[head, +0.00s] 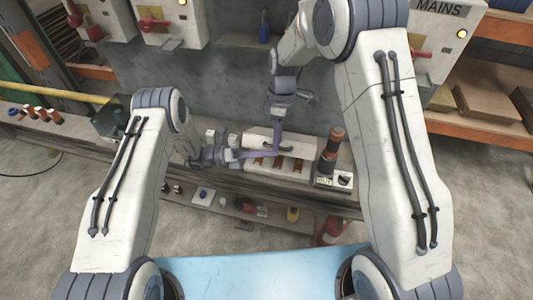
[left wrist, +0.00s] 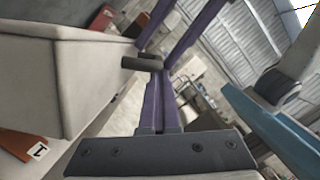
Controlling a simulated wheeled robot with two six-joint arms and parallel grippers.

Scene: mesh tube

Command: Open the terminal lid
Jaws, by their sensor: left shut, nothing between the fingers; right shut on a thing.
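The terminal box's off-white lid (head: 262,134) is on the bench against the back wall, with brown terminals (head: 268,163) visible below it. In the left wrist view, the lid (left wrist: 70,75) is a big pale block at left, with a dark bar handle (left wrist: 138,63). A brown terminal part with a "1" tag (left wrist: 38,150) shows under it. My right gripper (head: 277,151) reaches down in front of the lid, shut on its handle. My left gripper (head: 268,154) comes in from the left beside it, shut and empty. Whether its fingers (left wrist: 158,80) touch the handle is unclear.
A dark and brown cylinder stack (head: 331,150) stands right of the terminal box, by a small white-faced unit (head: 342,180). Several small items lie on the shelf below (head: 240,209). Switch boxes with red handles (head: 170,22) hang on the wall.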

